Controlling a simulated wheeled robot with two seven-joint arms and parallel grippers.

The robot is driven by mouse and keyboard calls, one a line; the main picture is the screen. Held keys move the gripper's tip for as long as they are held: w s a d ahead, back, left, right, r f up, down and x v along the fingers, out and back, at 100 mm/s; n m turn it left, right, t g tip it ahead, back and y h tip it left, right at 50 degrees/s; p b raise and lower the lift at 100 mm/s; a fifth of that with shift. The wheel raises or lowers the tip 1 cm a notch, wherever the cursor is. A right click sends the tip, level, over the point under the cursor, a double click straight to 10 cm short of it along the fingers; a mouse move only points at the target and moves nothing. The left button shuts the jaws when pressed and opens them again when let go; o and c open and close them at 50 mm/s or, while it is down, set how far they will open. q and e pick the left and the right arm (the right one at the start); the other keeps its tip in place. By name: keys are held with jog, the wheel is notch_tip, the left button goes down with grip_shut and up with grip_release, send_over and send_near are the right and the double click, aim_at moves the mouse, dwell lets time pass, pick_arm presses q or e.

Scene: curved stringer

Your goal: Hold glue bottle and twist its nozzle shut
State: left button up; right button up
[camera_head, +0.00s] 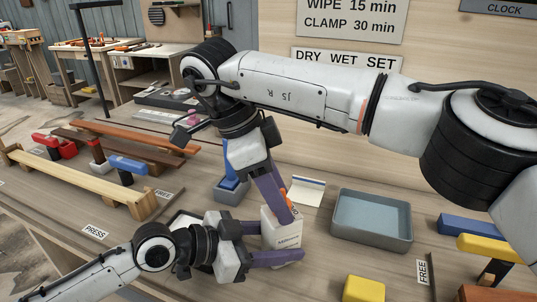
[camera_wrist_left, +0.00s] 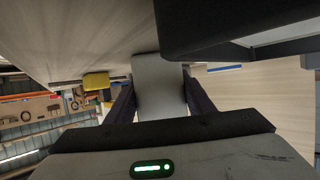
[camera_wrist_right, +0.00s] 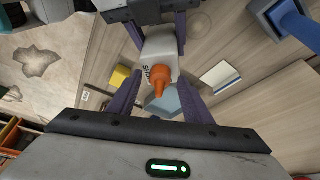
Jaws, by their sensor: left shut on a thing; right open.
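The white glue bottle (camera_head: 282,234) stands on the bench, with its orange nozzle (camera_wrist_right: 158,82) on top. My left gripper (camera_head: 268,244) is shut on the bottle's body from the side. The left wrist view shows the pale bottle (camera_wrist_left: 158,86) between the purple fingers. My right gripper (camera_wrist_right: 160,92) comes down from above and is open, with one finger on each side of the nozzle and gaps visible beside it. In the head view, the right fingers partly hide the nozzle and bottle top.
A grey-blue tray (camera_head: 372,222) is right of the bottle. A yellow block (camera_head: 363,289) is at front right. Clamped wooden strips (camera_head: 85,180) lie to the left.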

jog(key=n+t, duration=0.1)
jog(key=n, duration=0.2)
jog(key=n+t+y, duration=0.1)
jog(key=n, duration=0.3)
jog(key=shift+s+d, duration=0.15)
jog(key=shift+s, duration=0.05)
jog(key=n+t+y, duration=0.1)
jog(key=n, duration=0.2)
jog(key=shift+s+d, duration=0.1)
jog(key=shift+r+n+t+y, duration=0.2)
jog(key=shift+n+t+y, duration=0.15)
jog(key=shift+n, duration=0.55)
jog(key=v, duration=1.1)
jog(key=shift+r, duration=0.3)
jog(key=m+g+y, duration=0.2)
jog(key=m+g, duration=0.2)
jog(key=m, duration=0.3)
send_over(282, 189)
notch_tip(282, 189, down, 11)
jog(key=shift+f, duration=0.1)
